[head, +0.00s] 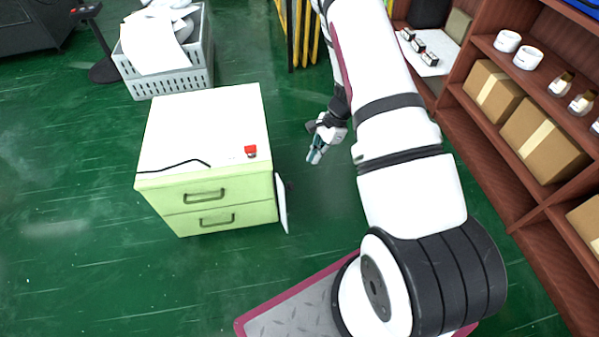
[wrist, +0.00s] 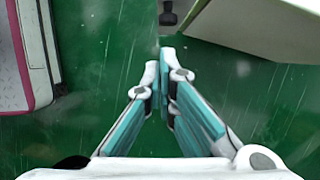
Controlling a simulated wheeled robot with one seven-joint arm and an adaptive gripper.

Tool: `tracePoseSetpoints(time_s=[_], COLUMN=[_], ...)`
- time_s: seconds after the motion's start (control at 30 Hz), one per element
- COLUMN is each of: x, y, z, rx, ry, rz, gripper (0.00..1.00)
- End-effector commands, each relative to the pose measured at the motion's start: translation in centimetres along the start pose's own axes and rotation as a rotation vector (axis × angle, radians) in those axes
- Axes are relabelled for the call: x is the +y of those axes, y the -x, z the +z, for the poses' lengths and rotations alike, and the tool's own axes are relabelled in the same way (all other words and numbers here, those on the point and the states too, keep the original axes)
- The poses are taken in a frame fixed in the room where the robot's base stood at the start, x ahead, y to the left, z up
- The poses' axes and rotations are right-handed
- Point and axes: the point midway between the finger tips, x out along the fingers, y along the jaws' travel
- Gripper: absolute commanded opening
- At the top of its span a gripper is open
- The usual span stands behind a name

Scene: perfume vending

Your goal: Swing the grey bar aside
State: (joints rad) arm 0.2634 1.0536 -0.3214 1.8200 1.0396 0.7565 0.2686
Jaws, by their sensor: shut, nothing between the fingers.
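I cannot pick out a grey bar for certain. A thin pale panel (head: 281,203) stands upright at the right side of the green cabinet (head: 221,200), with a small dark knob (head: 290,185) beside it. The dark knob also shows at the top of the wrist view (wrist: 168,14). My gripper (head: 315,158) hangs over the green floor to the right of the cabinet, apart from it. In the wrist view its teal-padded fingers (wrist: 160,62) meet at the tips, shut and empty.
The white cabinet top (head: 205,125) carries a red button (head: 250,151) and a black cable (head: 180,164). A grey crate (head: 170,83) of papers stands behind. Brown shelves (head: 510,165) with boxes line the right. Green floor is open between cabinet and shelves.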

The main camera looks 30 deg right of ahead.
Motion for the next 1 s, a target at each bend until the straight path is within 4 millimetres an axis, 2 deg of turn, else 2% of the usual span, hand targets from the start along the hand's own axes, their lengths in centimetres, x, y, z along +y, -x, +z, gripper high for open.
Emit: tracePoseSetpoints(time_s=[0.17, 0.57, 0.7, 1.0], x=[0.1, 0.1, 0.0, 0.1], y=[-2.5, -10.2, -10.7, -11.3], z=[0.0, 0.0, 2.2, 3.8], rx=[-0.001, 0.0, 0.0, 0.001], ry=[0.0, 0.004, 0.008, 0.006], rz=[0.004, 0.004, 0.002, 0.002], gripper=[0.0, 0.0, 0.0, 0.0])
